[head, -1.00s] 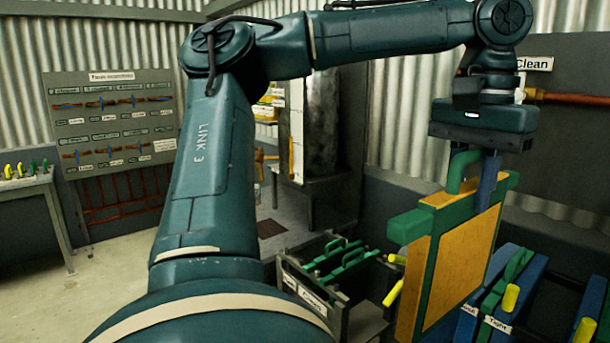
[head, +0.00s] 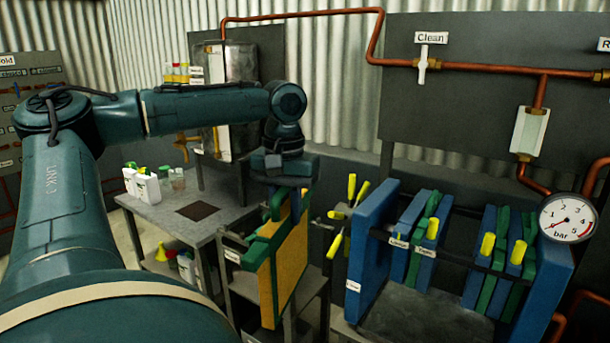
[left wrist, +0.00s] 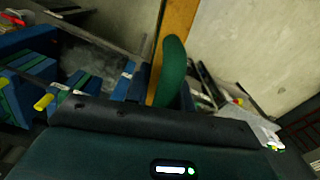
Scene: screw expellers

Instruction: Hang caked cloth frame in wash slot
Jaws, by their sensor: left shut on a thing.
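The caked cloth frame (head: 290,258) is a green-edged plate with orange-brown faces. It hangs upright from my left gripper (head: 282,190), which is shut on its green top handle. In the left wrist view the green handle (left wrist: 174,60) and the orange edge (left wrist: 178,22) show just beyond the gripper. Behind and below the frame stands a grey rack (head: 238,280) with a small white label, partly hidden by the frame. I cannot read which of its slots is the wash slot. My right gripper is not in view.
Right of the frame stands a filter press with blue end plates (head: 372,240), blue and green plates and yellow handles. Yellow-handled tools (head: 336,240) stick out between frame and press. A grey table (head: 160,205) holds white bottles (head: 148,188). A pressure gauge (head: 567,218) is at right.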

